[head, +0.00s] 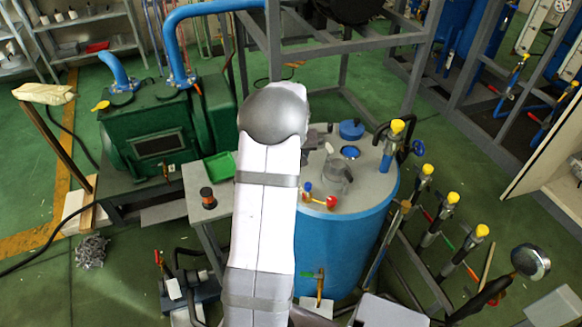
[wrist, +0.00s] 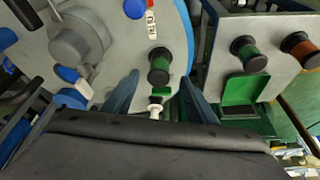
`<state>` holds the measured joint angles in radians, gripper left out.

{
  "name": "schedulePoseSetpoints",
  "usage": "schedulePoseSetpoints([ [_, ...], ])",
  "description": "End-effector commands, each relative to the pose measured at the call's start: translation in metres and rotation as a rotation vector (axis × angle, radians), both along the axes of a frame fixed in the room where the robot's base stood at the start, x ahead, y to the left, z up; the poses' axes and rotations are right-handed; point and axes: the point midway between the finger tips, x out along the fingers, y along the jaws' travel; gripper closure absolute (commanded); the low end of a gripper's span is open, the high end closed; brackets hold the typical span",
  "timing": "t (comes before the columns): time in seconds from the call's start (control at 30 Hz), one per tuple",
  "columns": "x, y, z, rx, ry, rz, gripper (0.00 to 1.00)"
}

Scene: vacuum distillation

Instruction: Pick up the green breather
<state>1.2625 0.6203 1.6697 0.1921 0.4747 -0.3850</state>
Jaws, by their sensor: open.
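Two black-topped green cylinders that look like breathers show in the wrist view. One green breather (wrist: 159,70) stands upright on the grey tank lid, ahead of my gripper and roughly in line with the gap between its fingers. The other green breather (wrist: 249,56) stands on a small grey table to the right, beside an orange one (wrist: 301,47). My gripper (wrist: 157,92) is open, its two blue-grey fingers apart, with nothing visibly held. A small white fitting (wrist: 155,108) shows between the fingers. In the head view my arm hides both green breathers and the fingers.
The blue tank (head: 345,250) carries valves and a grey domed fitting (wrist: 75,45) left of the fingers. The small table holds a green tray (head: 220,166) and the orange-and-black cylinder (head: 208,198). Yellow-capped valves (head: 452,198) stand right of the tank. A green pump (head: 160,125) sits at left.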

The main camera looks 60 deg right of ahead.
Motion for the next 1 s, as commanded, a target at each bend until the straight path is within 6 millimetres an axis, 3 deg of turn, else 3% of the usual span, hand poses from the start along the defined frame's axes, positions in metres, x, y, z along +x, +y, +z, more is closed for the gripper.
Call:
schedulePoseSetpoints([
  [0.5, 0.007, -0.015, -0.043, 0.002, 0.000, -0.001, 0.48],
  [0.83, 0.007, -0.016, -0.047, 0.001, 0.001, 0.000, 0.48],
  [1.0, 0.007, -0.016, -0.047, 0.001, 0.001, 0.000, 0.86],
])
